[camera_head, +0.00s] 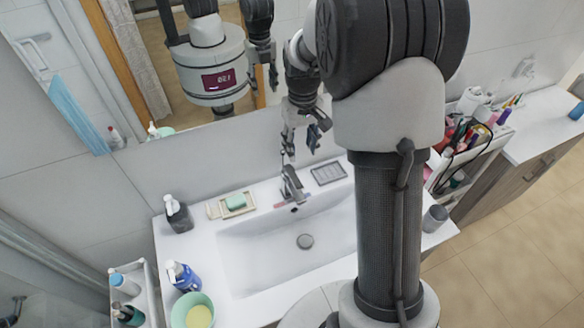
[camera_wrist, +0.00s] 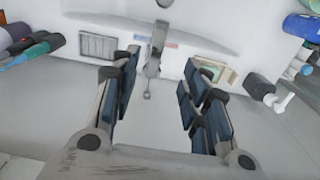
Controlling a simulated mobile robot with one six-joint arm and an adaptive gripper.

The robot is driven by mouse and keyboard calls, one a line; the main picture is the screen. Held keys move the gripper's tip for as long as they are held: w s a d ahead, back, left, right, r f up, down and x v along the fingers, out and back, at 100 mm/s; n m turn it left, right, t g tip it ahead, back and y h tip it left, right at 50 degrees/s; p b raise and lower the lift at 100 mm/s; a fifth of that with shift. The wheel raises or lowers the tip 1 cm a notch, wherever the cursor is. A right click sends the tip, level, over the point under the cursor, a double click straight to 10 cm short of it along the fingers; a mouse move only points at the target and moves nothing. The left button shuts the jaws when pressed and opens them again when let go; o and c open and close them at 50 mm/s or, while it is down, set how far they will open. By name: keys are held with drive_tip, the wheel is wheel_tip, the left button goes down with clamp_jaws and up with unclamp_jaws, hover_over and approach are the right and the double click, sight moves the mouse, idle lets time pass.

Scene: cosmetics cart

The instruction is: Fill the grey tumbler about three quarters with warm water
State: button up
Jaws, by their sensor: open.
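The grey tumbler (camera_head: 435,219) stands on the right end of the white sink counter, just right of my arm column in the head view. I do not make it out in the wrist view. The chrome tap (camera_head: 292,185) stands at the back middle of the basin (camera_head: 255,262), and no running water shows. Red and blue marks lie beside the tap's base. My gripper (camera_head: 304,140) is open and empty, above and behind the tap near the wall. In the wrist view the tap (camera_wrist: 153,62) shows between the open fingers.
A soap dish (camera_head: 236,204), dark dispenser (camera_head: 178,214), blue bottle (camera_head: 184,278) and green bowl (camera_head: 193,312) are on the left counter. A grey slatted tray (camera_head: 328,173) lies right of the tap. A crowded cosmetics cart (camera_head: 470,140) stands at right. A mirror hangs behind.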

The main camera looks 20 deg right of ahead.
sight(299, 187)
wheel_tip(299, 187, down, 17)
drive_tip(key=shift+s+r+b, duration=0.1)
drive_tip(key=shift+b, duration=0.2)
drive_tip(key=shift+c, duration=0.6)
clamp_jaws()
